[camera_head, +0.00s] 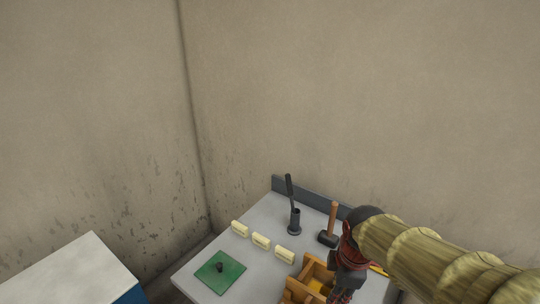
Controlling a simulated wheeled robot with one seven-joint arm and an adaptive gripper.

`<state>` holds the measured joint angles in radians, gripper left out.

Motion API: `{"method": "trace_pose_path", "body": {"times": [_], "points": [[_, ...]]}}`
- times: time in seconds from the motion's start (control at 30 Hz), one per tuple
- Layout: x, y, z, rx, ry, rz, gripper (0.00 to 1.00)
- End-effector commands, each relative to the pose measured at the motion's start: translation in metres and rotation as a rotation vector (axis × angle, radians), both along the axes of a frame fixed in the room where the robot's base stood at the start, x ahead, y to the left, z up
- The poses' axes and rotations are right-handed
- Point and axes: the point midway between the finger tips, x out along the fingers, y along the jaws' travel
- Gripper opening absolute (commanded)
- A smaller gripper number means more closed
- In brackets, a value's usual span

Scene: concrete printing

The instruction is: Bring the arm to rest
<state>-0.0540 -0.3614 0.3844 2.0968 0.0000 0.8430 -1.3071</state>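My arm reaches in from the right edge of the head view, ending in a dark and red wrist. My gripper (341,296) points down over the right part of a grey table (258,204), beside a wooden box (303,289). Its fingertips are at or beyond the bottom edge of the picture, so whether it is open or holds anything does not show.
A mallet (328,239) with a wooden handle stands close behind my wrist. A white-topped cabinet (75,272) stands at left.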

Motion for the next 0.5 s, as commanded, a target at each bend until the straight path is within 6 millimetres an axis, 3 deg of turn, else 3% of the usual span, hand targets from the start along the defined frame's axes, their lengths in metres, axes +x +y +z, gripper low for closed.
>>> {"method": "trace_pose_path", "body": {"times": [0.23,0.5], "points": [[-0.042,-0.009,0.035,0.113,-0.111,-0.465,0.31],[-0.091,-0.017,0.054,0.288,-0.209,-0.955,0.31]]}}
